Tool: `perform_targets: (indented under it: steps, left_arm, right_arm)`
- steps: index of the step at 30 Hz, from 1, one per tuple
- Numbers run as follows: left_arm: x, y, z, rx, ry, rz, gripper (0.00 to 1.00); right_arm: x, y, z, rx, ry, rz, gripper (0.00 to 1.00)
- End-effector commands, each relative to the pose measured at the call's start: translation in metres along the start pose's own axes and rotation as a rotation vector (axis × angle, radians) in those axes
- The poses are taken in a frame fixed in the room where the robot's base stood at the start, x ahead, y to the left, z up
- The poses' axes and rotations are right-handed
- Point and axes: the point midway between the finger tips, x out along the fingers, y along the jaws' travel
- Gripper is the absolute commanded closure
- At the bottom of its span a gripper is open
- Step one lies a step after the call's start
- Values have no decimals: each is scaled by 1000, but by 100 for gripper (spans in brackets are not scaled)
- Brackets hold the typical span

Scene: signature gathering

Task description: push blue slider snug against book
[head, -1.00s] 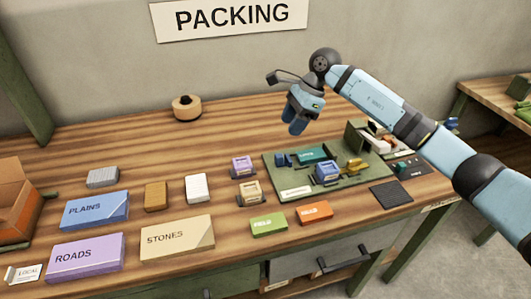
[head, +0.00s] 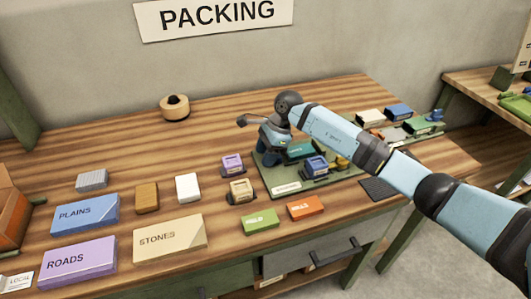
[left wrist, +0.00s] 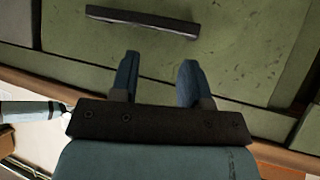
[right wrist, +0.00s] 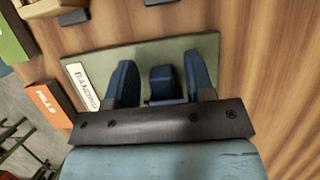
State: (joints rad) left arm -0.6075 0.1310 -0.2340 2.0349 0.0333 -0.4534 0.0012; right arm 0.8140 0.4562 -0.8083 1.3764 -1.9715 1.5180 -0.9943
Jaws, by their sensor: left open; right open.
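The green board (head: 287,188) lies on the bench, with a teal book (head: 301,149) on it and a blue stamp-like block (head: 316,166) in front of the book. My right gripper (head: 268,158) is down at the board's left end, left of the book, pointing downward. In the right wrist view the blue slider (right wrist: 162,82) stands between its open fingers, with visible gaps on both sides. In the head view the gripper hides the slider, so its gap to the book cannot be judged. My left gripper (left wrist: 156,82) is open and empty, over the green drawer front.
Purple (head: 232,163) and tan (head: 241,190) blocks stand just left of the board. Green (head: 260,220) and orange (head: 306,207) boxes lie in front of it. A dark mat (head: 381,187) lies to its right. The bench behind is mostly clear.

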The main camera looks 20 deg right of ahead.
Motion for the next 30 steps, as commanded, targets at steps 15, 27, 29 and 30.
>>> perform_targets:
  steps: [15, 27, 29, 30]
  left_arm:
    - [1, 2, -1, -9, 3, -1, 57]
    - [8, 2, 8, -19, -4, 1, 57]
    - [8, 2, 9, -21, -9, 1, 57]
    - [8, 2, 9, -22, -11, 2, 57]
  right_arm:
    - [3, 0, 0, 0, 0, -1, 97]
    - [-8, -1, -31, 2, 3, -4, 100]
    - [-11, -1, -37, 2, 2, -3, 100]
    - [-12, 0, -39, 2, 1, -2, 100]
